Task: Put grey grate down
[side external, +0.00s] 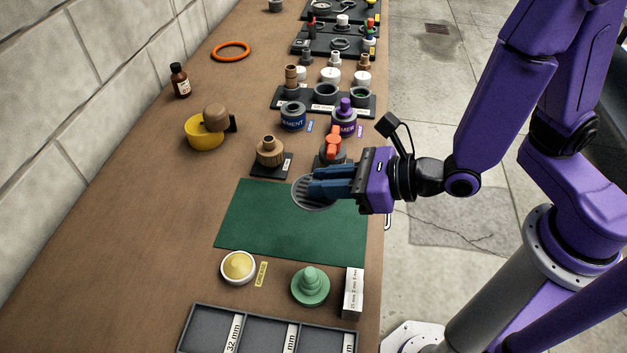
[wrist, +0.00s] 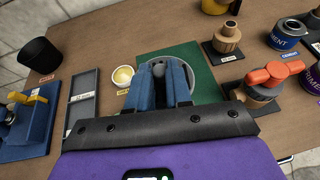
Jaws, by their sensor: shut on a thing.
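The grey grate (side external: 305,198) is a round slotted disc. My gripper (side external: 318,185), with blue fingers, is shut on it. In the wrist view the grate's rim (wrist: 207,82) shows beyond the fingers, and a small grey knob (wrist: 158,70) shows between the fingertips (wrist: 160,68). The fingers hide much of the grate. In the side view it appears roughly level over the far part of the green mat (side external: 290,235). The mat also shows in the wrist view (wrist: 190,52). I cannot tell how high the grate is above it.
A brown fitting (side external: 269,152) and an orange-handled valve (side external: 333,145) stand beyond the mat. A yellow-filled dish (side external: 238,267), a green stepped piece (side external: 310,286), a white box (side external: 352,292) and a grey divided tray (side external: 262,332) lie on the near side. The mat's middle is bare.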

